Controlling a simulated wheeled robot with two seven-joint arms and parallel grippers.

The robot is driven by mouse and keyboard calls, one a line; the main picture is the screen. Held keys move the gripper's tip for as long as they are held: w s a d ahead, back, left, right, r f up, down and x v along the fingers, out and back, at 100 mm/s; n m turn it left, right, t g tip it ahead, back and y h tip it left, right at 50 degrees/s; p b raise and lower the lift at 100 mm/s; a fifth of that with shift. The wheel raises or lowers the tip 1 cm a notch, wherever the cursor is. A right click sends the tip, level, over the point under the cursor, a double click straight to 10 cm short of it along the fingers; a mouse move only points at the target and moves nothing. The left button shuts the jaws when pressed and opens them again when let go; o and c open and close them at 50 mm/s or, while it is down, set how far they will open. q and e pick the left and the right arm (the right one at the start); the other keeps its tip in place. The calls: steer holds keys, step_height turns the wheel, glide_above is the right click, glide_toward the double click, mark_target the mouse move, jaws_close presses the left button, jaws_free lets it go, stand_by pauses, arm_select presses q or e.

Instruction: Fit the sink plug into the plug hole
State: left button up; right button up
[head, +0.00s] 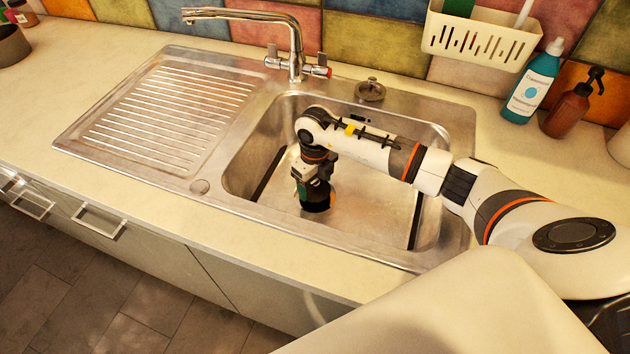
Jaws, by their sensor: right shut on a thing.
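My right arm reaches in from the right over the sink basin (375,205). My right gripper (314,196) points down low inside the basin, near the middle of its floor. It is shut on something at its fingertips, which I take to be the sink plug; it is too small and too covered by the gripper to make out. A dark patch shows around the fingertips, and I cannot tell gripper from plug there. The plug hole is not visible; the gripper may cover it. My left gripper is not in view.
A chrome tap (294,45) stands behind the basin. A small round metal item (370,89) sits on the back rim. The ribbed drainer (165,108) is empty. A blue bottle (533,85), a brown pump bottle (572,105) and a white wall caddy (478,40) are at back right.

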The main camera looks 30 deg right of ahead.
mark_target(315, 181)
steer(key=shift+f+b, duration=1.1)
steer(key=shift+f, duration=0.15)
steer(key=o, duration=1.1)
steer(key=shift+c, duration=0.2)
step_height(315, 181, up, 12)
steer(key=shift+b, duration=0.35)
